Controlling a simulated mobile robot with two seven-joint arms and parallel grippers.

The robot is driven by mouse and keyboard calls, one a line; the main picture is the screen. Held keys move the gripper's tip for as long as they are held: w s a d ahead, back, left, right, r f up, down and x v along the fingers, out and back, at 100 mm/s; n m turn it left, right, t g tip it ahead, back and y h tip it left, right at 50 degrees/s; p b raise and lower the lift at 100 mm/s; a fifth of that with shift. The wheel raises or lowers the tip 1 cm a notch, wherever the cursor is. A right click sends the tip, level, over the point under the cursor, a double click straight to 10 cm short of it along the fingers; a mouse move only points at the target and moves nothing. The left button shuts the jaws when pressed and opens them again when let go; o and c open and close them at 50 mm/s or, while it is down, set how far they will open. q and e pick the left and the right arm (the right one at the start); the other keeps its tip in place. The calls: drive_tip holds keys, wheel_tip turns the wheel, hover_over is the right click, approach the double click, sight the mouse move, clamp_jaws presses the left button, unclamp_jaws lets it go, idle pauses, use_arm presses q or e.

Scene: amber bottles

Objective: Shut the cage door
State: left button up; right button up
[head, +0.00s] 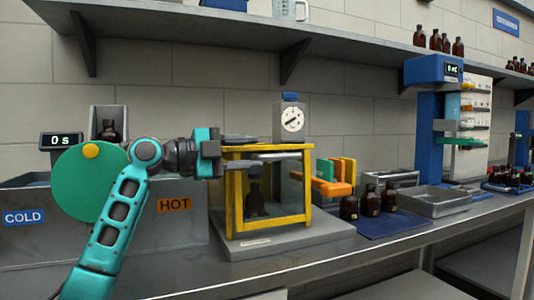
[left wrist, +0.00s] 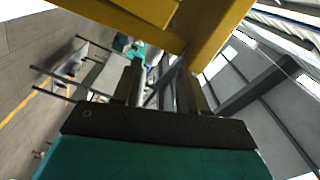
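The cage (head: 233,205) has a yellow frame and clear panels and stands on a grey base on the bench. A dark bottle (head: 256,198) stands inside it. A pale horizontal bar (head: 275,157) runs along the upper front of the cage. I cannot tell which panel is the door or how far it is open. My left gripper (head: 221,155) is at the cage's upper left corner, close to the frame. In the left wrist view its fingers (left wrist: 163,82) are apart with nothing clearly held, and yellow frame (left wrist: 120,20) fills the top. My right gripper is not in view.
A dial timer (head: 291,121) stands behind the cage top. Orange, yellow and green handles (head: 335,178) are right of the cage, with amber bottles (head: 371,202) on a blue mat (head: 400,224). The HOT and COLD baths (head: 110,235) are left. A shelf (head: 180,22) overhangs.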

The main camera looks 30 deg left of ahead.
use_arm(q)
drive_tip(key=v, duration=0.6)
drive_tip(key=shift+d, duration=0.1)
idle(0.3)
